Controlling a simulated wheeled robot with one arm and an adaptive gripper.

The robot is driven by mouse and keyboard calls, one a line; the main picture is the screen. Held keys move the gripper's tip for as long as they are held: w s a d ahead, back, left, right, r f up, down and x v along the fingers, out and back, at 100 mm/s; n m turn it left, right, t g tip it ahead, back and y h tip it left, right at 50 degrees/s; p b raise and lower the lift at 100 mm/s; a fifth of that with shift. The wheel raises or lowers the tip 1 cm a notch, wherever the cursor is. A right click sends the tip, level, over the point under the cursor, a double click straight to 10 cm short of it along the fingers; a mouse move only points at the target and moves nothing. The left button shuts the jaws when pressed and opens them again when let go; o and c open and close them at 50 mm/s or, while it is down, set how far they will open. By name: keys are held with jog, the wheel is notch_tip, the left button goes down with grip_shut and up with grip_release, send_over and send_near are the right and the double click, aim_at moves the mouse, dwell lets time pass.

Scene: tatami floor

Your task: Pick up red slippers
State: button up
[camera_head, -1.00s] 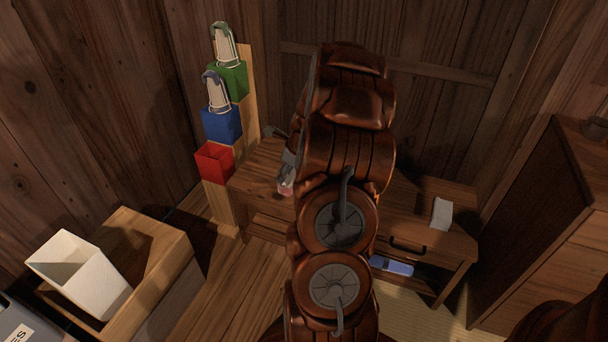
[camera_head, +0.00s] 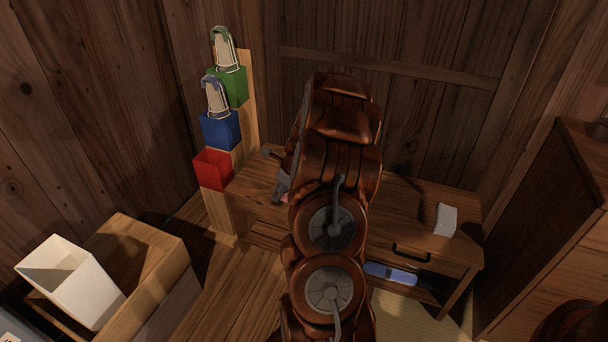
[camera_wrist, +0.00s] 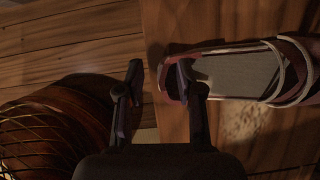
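A slipper with a grey sole and red edging (camera_wrist: 235,75) lies on the wooden bench in the wrist view, its near end close to the bench edge. A small pinkish part of it (camera_head: 284,197) shows beside my arm in the head view; the rest is hidden. My gripper (camera_wrist: 160,75) is open, with its fingers apart. The right finger overlaps the slipper's end in the picture, and the left finger is out past the bench edge. I cannot tell whether they touch it. A second slipper is not clearly visible.
The bench (camera_head: 405,205) carries a white paper (camera_head: 446,220), with a blue item (camera_head: 390,273) on its shelf. Red (camera_head: 212,170), blue (camera_head: 220,130) and green (camera_head: 229,88) holders stand left; the red one looks empty. A white bin (camera_head: 70,285) is lower left, a cabinet (camera_head: 545,230) right.

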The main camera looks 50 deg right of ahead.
jog(key=shift+c, duration=0.2)
grip_shut()
jog(key=shift+r, duration=0.1)
